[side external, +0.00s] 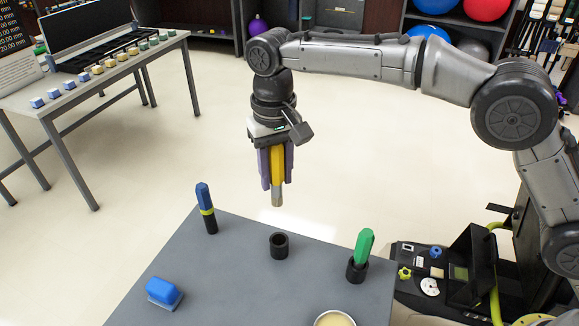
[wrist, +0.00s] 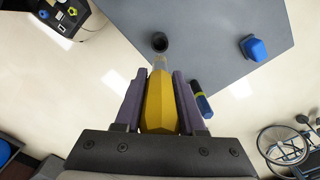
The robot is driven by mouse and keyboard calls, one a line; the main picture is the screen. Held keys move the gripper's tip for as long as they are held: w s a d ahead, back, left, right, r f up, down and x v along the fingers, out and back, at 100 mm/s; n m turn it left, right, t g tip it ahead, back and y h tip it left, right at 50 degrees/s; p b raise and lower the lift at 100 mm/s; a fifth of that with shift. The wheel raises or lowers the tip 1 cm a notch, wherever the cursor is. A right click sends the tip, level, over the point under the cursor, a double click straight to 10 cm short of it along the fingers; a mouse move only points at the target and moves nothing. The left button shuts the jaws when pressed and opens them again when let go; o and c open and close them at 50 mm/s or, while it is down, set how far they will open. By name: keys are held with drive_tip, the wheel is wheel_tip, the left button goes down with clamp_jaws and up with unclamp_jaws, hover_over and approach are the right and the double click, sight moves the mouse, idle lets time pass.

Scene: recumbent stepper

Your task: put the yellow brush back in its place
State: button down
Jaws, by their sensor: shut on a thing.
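My gripper (side external: 277,168) is shut on the yellow brush (side external: 278,167), with a purple finger on either side. The brush hangs upright, its pale tip down, in the air above and behind the table's far edge. It also shows in the wrist view (wrist: 159,103), between my fingers (wrist: 157,88). An empty black cup-shaped holder (side external: 279,245) stands on the grey table (side external: 235,275), below the brush and apart from it. The holder also shows in the wrist view (wrist: 160,42), just beyond the brush tip.
A green-handled brush (side external: 364,246) stands in a black holder (side external: 357,270) at the right. A blue brush with a yellow band (side external: 206,208) stands at the left. A blue block-shaped brush (side external: 164,292) and a round bowl (side external: 335,319) are nearer the front.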

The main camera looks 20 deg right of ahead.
sight(277, 195)
drive_tip(key=shift+f, duration=0.1)
idle(0.3)
drive_tip(key=shift+f, duration=3.4)
drive_tip(key=shift+f, duration=0.3)
drive_tip(key=shift+f, duration=4.15)
drive_tip(key=shift+c, duration=2.1)
unclamp_jaws()
